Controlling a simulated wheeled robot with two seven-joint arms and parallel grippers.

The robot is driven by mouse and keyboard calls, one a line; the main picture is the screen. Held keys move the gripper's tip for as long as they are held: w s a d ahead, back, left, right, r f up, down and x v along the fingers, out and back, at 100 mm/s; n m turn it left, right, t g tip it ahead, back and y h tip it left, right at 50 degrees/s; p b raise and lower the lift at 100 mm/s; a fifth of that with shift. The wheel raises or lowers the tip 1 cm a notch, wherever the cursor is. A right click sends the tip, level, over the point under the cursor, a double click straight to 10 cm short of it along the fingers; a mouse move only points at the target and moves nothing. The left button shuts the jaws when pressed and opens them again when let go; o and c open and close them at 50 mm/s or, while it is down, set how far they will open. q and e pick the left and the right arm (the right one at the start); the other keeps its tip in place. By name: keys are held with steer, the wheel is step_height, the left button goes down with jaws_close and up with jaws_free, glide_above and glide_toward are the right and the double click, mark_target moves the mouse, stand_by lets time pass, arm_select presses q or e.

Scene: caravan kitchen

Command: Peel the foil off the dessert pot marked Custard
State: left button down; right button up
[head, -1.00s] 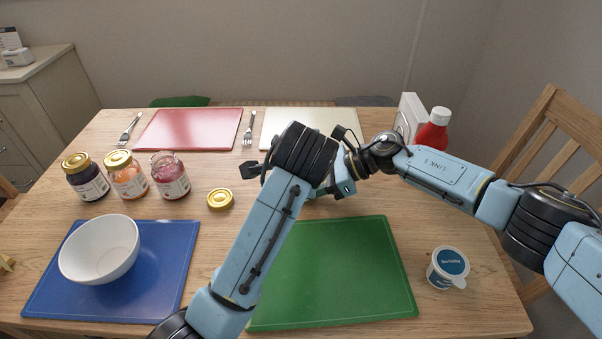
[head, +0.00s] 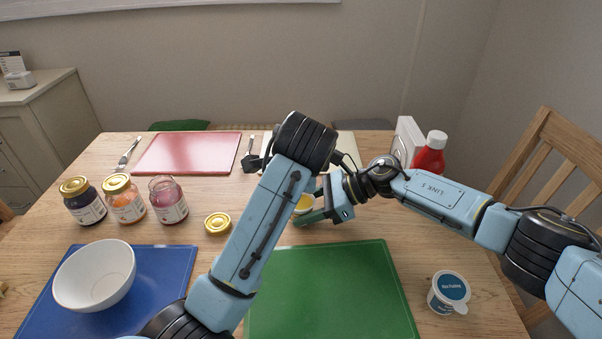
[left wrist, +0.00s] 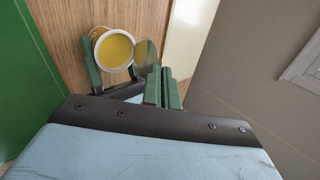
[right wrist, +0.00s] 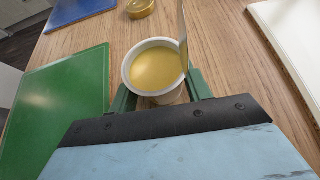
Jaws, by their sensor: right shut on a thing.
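A white pot with smooth yellow contents (right wrist: 155,70) stands upright between the green fingers of my right gripper (right wrist: 160,95), which is shut on it. The pot also shows in the left wrist view (left wrist: 114,50) and partly in the head view (head: 305,204); its label is hidden. The foil lid (left wrist: 147,56) stands steeply tilted at the pot's rim, edge-on in the right wrist view (right wrist: 183,32). My left gripper (left wrist: 162,82) has its fingers close together on the foil's edge. In the head view the left arm hides that gripper.
Another dessert pot (head: 449,292), lidded, stands at the right. A green mat (head: 330,295) lies in front; a bowl (head: 95,275) sits on the blue mat (head: 165,270). Several jars (head: 125,200), a loose gold lid (head: 217,223) and a red bottle (head: 430,155) stand around.

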steer(key=o, duration=1)
arm_select(q)
step_height(320, 180, up, 6)
steer(key=shift+w+r, duration=0.2)
arm_select(e)
steer(key=v, duration=0.7)
steer(key=shift+d, duration=0.15)
steer(key=shift+d+r, duration=0.1)
arm_select(q)
steer(key=shift+r, duration=0.1)
arm_select(e)
steer(key=shift+r, duration=0.1)
